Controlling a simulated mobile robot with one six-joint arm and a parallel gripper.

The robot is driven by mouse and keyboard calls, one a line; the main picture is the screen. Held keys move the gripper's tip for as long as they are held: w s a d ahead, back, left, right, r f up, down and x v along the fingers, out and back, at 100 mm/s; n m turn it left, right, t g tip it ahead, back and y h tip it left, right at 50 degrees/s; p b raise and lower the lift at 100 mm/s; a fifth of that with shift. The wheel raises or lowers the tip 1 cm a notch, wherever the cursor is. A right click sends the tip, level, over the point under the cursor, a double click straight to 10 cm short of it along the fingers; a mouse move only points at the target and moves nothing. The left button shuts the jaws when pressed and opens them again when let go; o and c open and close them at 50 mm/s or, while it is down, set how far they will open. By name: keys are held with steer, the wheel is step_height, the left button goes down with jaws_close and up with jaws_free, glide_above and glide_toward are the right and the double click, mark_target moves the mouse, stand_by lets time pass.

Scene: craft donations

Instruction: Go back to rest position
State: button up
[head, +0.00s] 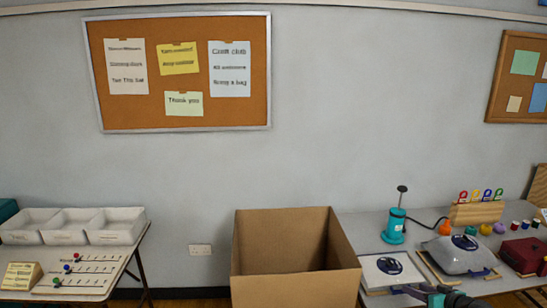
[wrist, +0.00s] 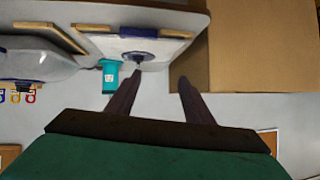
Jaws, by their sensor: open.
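My gripper (wrist: 160,77) is open in the wrist view, its two dark fingers apart with nothing between them. In the head view only a small dark and teal part of my gripper (head: 412,291) shows at the bottom edge, right of the cardboard box. It is near the front of the right table, by a white square item with a dark blue oval (head: 390,266). That item also shows in the wrist view (wrist: 128,44), beyond the left fingertip. I cannot tell the exact height of the gripper above the table.
An open cardboard box (head: 285,282) stands left of the right table (head: 362,226). That table holds a teal device (head: 393,228), a grey packed bag (head: 458,256), a dark red box (head: 522,255) and a wooden hook block (head: 476,213). White trays (head: 108,238) stand on the left table.

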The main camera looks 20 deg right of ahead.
steer(key=w+a+f+g+y+b, duration=0.1)
steer(key=w+a+f+g+y, duration=0.15)
steer(key=a+f, duration=0.8)
steer(key=w+a+f+n+g+y+b, duration=0.1)
steer(key=w+a+f+g+y+b, duration=0.15)
steer(key=a+f, duration=0.8)
steer(key=w+a+f+g+y+b, duration=0.1)
steer(key=w+a+f+g+y, duration=0.35)
steer(key=a, duration=1.15)
steer(key=s+a+f+n+g+h+b, duration=0.1)
steer(key=s+a+f+g+h, duration=0.1)
steer(key=s+a+f, duration=0.5)
steer(key=s+a+f+g+h+b, duration=0.1)
steer(key=s+a+f+g+h, duration=0.1)
steer(key=s+a+f, duration=0.5)
steer(key=s+a+f+n+g+h+b, duration=0.1)
steer(key=s+a+f+g+h+b, duration=0.1)
steer(key=s+a, duration=0.5)
steer(key=s+f+g+h, duration=0.1)
steer(key=s+f+g, duration=0.1)
steer(key=s, duration=0.2)
steer(key=shift+a+h, duration=0.3)
steer(key=shift+h, duration=0.05)
steer(key=shift+w, duration=0.1)
